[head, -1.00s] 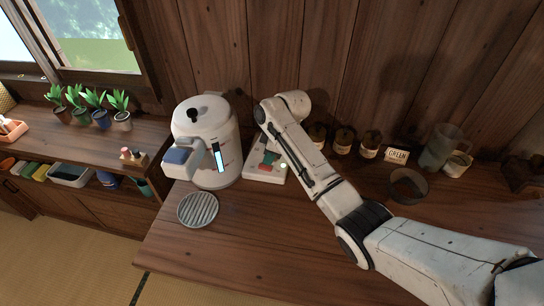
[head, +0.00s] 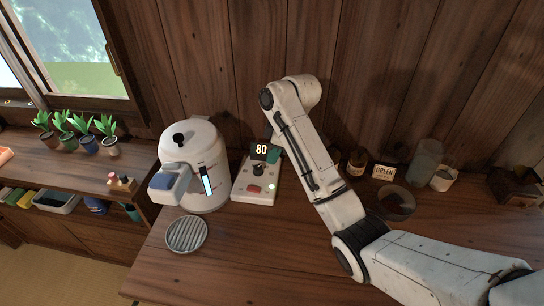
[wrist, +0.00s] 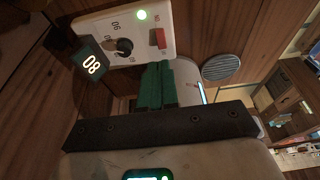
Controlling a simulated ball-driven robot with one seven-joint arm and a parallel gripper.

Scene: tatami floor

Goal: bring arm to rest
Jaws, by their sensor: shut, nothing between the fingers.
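My gripper shows in the wrist view (wrist: 157,85) with its green fingers together and nothing between them. In the head view its green fingertip part (head: 274,153) shows at the right edge of the control box's display, mostly hidden behind my white arm. The arm is bent above the counter, its upper joint near the wooden wall. The control box (head: 247,191) has a lit "80" display, a black dial, a red switch and a green light; it also shows in the wrist view (wrist: 152,20). Contact between fingers and box cannot be told.
A white water boiler (head: 196,146) stands left of the box, with a round slatted drip tray (head: 187,233) in front. Right of the arm are a brown jar (head: 357,162), a "GREEN" sign (head: 383,172), a dark bowl (head: 396,203) and a glass pitcher (head: 424,163). The counter's front is clear.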

